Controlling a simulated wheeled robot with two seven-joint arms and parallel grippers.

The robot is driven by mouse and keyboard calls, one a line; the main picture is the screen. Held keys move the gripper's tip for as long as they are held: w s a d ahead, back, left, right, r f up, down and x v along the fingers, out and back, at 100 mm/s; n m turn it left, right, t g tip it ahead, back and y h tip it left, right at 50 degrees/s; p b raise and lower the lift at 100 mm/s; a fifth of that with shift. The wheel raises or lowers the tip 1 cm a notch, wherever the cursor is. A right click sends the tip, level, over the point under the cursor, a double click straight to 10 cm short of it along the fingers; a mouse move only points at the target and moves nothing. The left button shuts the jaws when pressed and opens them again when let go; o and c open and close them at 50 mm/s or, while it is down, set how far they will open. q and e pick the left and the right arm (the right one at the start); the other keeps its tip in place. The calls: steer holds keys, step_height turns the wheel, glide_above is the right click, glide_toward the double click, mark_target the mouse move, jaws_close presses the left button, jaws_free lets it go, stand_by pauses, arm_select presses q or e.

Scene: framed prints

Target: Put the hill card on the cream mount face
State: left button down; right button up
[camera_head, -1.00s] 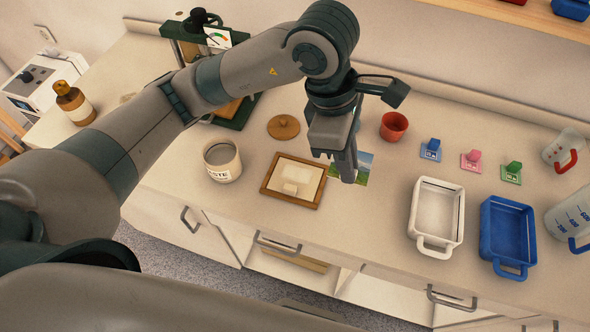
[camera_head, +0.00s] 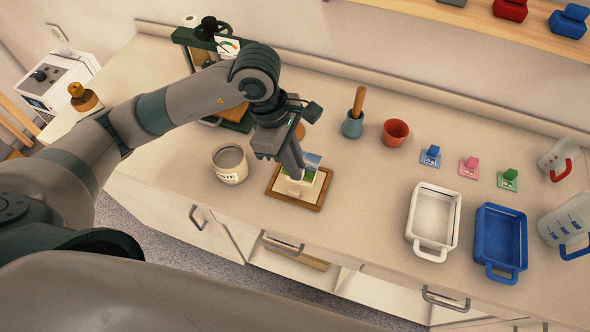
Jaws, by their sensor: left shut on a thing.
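The hill card (camera_head: 312,164), a small print with blue sky and green hills, is held at the fingertips of my left gripper (camera_head: 297,174). The gripper is shut on it and partly hides it. The card is over the far right part of the cream mount face (camera_head: 306,191), which lies in a brown wooden frame (camera_head: 291,199). A small cream block (camera_head: 293,188) shows on the mount. I cannot tell whether the card touches the mount. My right gripper is not in view.
A paste pot (camera_head: 230,165) stands left of the frame. A grey-blue pot with a wooden handle (camera_head: 352,125) and a red cup (camera_head: 395,132) stand behind right. White (camera_head: 414,228) and blue trays (camera_head: 479,240) lie farther right. Counter right of the frame is clear.

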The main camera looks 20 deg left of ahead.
arm_select(q)
steer(key=shift+f, duration=0.15)
step_height(320, 180, down, 2)
steer(key=shift+f+p, duration=0.25)
steer(key=shift+p, duration=0.55)
steer(key=shift+f, duration=0.6)
steer(key=shift+f+b, duration=0.3)
steer(key=shift+s+f+b, duration=0.2)
steer(key=shift+f+b, duration=0.05)
steer(key=shift+b, duration=0.05)
